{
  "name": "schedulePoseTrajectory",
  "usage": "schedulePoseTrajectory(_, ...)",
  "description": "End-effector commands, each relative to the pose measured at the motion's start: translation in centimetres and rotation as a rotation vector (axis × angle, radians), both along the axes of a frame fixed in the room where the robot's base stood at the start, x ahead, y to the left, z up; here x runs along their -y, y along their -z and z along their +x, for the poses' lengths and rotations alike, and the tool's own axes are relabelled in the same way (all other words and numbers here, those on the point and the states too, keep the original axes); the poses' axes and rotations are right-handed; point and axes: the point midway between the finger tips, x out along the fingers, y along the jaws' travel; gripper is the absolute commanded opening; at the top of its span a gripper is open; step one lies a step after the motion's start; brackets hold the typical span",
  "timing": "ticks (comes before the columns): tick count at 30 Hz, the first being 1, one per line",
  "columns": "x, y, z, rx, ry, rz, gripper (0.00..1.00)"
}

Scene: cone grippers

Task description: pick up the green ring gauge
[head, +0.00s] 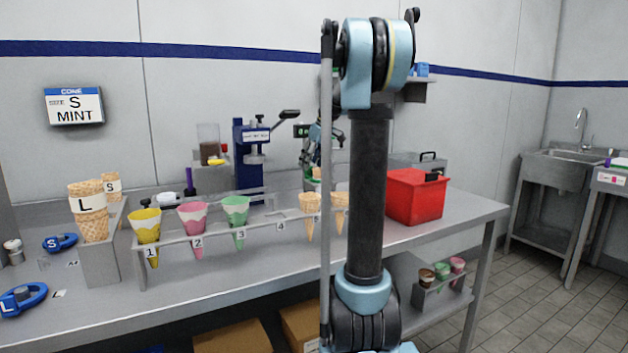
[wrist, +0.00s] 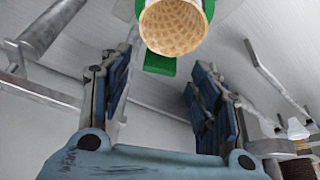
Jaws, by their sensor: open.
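In the wrist view, green parts, apparently the green ring gauge (wrist: 159,64), show at the top, beside and below a waffle cone (wrist: 172,27) with its mouth toward the camera. The cone hides much of the green piece, so I cannot tell whether it encircles the cone. My gripper (wrist: 160,84) is open, with its fingers to the left and right below the green piece and nothing held between them. In the head view my gripper (head: 317,140) is mostly hidden behind my arm, over the back of the bench. I cannot make out the green gauge clearly there.
A rack (head: 265,228) with several cones crosses the bench (head: 215,280). Blue gauges marked S (head: 60,243) and L (head: 22,298) lie at left by a cone holder (head: 98,262). A blue press (head: 246,160) stands behind; a red box (head: 412,200) stands right.

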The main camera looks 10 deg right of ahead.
Motion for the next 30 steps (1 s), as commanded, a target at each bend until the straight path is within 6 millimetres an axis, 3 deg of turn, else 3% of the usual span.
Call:
schedulePoseTrajectory(7, -0.7, 3.0, 1.0, 0.0, 0.0, 0.0, 0.57)
schedulePoseTrajectory(17, -0.9, 3.7, 1.2, 0.0, 0.0, 0.0, 0.57)
schedulePoseTrajectory(23, -0.9, 3.7, 1.1, 0.0, 0.0, 0.0, 0.16)
schedulePoseTrajectory(30, -0.9, 3.7, 1.1, 0.0, 0.001, 0.0, 0.09)
